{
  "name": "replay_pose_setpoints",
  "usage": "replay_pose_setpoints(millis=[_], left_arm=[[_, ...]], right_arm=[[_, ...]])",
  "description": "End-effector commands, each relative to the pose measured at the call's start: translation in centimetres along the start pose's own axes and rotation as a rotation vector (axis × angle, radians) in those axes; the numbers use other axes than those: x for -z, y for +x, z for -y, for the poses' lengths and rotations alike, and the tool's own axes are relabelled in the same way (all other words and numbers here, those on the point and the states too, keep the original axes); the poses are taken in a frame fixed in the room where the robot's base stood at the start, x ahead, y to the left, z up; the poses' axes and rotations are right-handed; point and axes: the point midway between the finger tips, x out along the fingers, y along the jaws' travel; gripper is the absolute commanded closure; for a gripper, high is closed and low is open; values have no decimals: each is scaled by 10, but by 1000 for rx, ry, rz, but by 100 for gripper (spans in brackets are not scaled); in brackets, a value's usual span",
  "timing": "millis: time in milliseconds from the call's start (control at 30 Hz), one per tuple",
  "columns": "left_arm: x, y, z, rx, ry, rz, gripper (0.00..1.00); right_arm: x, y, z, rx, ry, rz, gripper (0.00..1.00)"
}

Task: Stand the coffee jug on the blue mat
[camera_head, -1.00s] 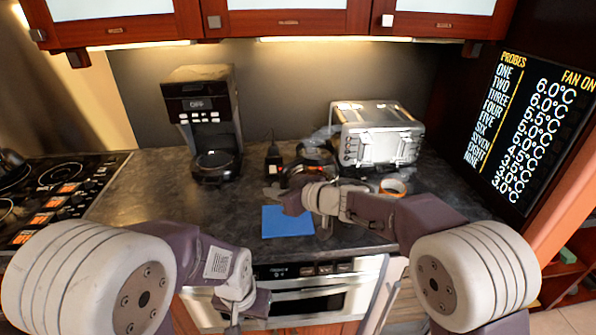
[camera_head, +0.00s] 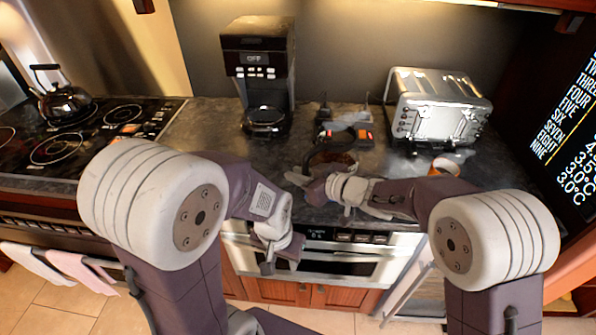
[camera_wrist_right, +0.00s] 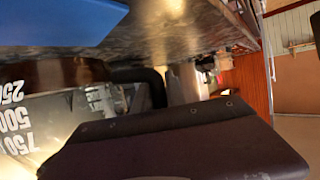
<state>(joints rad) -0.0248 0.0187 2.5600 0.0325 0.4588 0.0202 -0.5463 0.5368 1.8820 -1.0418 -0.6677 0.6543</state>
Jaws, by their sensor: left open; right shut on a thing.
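The coffee jug (camera_head: 335,158) is a round vessel with a dark upper part, partly hidden behind my right gripper (camera_head: 308,186) in the head view. In the right wrist view, its clear wall (camera_wrist_right: 25,125) carries white numbers, and a dark handle shows beside it. My right gripper is shut on the jug. The blue mat (camera_wrist_right: 60,22) shows at the upper left of the right wrist view, close to the jug. I cannot tell whether they touch. In the head view the mat is hidden. My left gripper (camera_head: 279,262) is open and empty, in front of the counter edge.
A coffee maker (camera_head: 262,75) stands at the back of the counter (camera_head: 205,135). A silver toaster (camera_head: 438,110) stands at the back right, with an orange-rimmed cup (camera_head: 445,166) in front. A kettle (camera_head: 64,102) sits on the stove at left. An oven (camera_head: 340,265) is below the counter.

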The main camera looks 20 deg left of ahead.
Motion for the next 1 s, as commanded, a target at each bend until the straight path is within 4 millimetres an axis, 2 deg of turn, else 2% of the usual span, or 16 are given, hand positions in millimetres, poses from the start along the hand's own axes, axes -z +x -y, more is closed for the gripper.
replay_pose_setpoints(millis=[100,400,1000], left_arm=[[-1,11,0,0,0,0,58],[-2,23,0,0,0,0,58],[-2,22,0,0,0,0,58]], right_arm=[[-12,5,0,0,-3,-4,100],[-31,13,0,0,-2,-4,100],[-34,14,0,0,-3,-4,100]])
